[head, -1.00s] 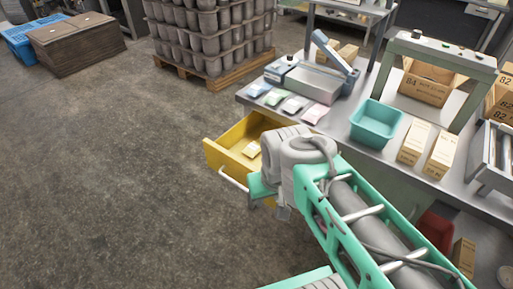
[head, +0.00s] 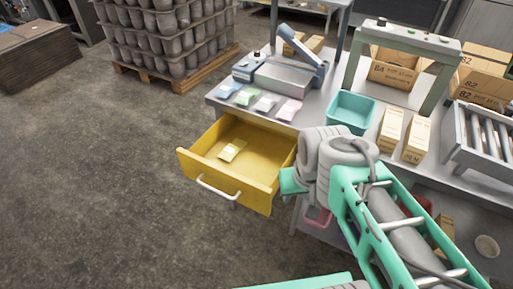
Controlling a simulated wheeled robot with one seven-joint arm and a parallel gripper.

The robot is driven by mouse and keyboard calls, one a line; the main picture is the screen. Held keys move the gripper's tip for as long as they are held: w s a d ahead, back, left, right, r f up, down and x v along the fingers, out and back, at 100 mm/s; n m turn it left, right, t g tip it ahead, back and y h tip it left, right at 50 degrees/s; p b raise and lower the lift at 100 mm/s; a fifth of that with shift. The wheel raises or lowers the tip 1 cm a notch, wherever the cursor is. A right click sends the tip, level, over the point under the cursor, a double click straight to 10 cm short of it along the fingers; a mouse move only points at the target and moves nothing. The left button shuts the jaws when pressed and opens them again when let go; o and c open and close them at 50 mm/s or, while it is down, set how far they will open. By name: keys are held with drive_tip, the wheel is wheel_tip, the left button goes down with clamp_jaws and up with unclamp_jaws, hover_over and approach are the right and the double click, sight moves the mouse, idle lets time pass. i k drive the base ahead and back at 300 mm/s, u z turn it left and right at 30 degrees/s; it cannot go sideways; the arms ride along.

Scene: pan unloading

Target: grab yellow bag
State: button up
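A small pale yellow bag (head: 232,150) lies flat inside the open yellow drawer (head: 254,194), towards its left side. The drawer sticks out from under the workbench and has a pale handle on its front. The teal end of my arm (head: 293,182) is at the right side of the drawer, right of the bag and apart from it in the picture. My gripper's fingers cannot be made out, so I cannot tell whether they are open or shut. Nothing covers the bag.
Several small coloured bags (head: 245,96) lie on the bench (head: 308,105) by a sealing machine (head: 290,75). A teal bin (head: 350,111) and upright cartons (head: 391,128) stand to the right. Stacked pots on a pallet (head: 180,83) are behind. The floor left of the drawer is clear.

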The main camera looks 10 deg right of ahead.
sight(230, 152)
drive_tip(key=z, duration=0.05)
drive_tip(key=k, duration=0.6)
drive_tip(key=u, duration=1.15)
drive_tip(key=i, duration=1)
drive_tip(key=u, duration=0.05)
